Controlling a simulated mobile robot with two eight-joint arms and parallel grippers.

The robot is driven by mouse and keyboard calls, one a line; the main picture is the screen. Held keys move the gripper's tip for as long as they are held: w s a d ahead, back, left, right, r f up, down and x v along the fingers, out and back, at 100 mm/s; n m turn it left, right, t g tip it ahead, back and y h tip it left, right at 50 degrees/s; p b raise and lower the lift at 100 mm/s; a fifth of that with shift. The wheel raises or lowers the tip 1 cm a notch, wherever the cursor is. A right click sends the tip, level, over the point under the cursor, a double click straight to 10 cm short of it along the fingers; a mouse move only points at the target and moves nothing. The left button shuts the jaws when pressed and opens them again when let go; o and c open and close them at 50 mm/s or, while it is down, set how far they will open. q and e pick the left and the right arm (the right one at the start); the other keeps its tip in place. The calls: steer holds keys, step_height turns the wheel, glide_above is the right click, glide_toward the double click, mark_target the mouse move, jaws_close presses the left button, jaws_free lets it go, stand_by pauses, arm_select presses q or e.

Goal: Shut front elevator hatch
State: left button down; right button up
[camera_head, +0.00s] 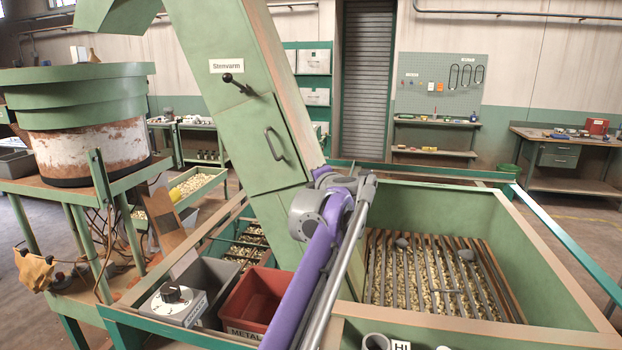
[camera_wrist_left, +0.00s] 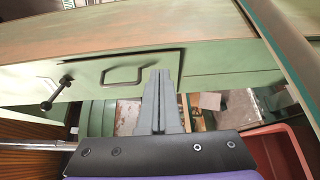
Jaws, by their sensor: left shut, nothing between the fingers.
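The green elevator (camera_head: 225,40) slants down through the middle of the head view. Its hatch (camera_head: 245,150) carries a bar handle (camera_head: 274,143), with a black-knobbed lever (camera_head: 233,84) above it. In the left wrist view the hatch (camera_wrist_left: 205,60) lies across the top, with the handle (camera_wrist_left: 128,74) and lever (camera_wrist_left: 55,95). A dark line runs along its upper edge there; I cannot tell whether it stands ajar. My left gripper (camera_wrist_left: 160,75) is shut and empty, its tips near the handle's right end; contact is unclear. Its fingers do not show in the head view. My right gripper is not in view.
A grated hopper of nuts (camera_head: 570,280) stands right of the elevator. A red metal bin (camera_head: 250,305), a grey bin (camera_head: 218,275) and a control box (camera_head: 172,303) sit at its foot. My purple arm crosses in front. A large round green machine (camera_head: 80,100) stands left.

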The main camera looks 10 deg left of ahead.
arm_select(q)
step_height(320, 180, up, 3)
steer(key=a+m+t+b, duration=0.2)
steer(key=a+m+t, duration=0.1)
steer(key=m+h+b, duration=0.4)
steer(key=m+h, duration=0.4)
steer(key=m, duration=1.2)
glide_toward(303, 174)
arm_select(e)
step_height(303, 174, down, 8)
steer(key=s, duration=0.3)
arm_select(q)
steer(key=w+p, duration=0.1)
steer(key=w, duration=0.1)
steer(key=w+p, duration=0.3)
steer(key=shift+w+d+r, duration=0.35)
steer(key=shift+d, duration=0.05)
steer(key=shift+w+f, duration=0.15)
steer(key=shift+w, duration=0.45)
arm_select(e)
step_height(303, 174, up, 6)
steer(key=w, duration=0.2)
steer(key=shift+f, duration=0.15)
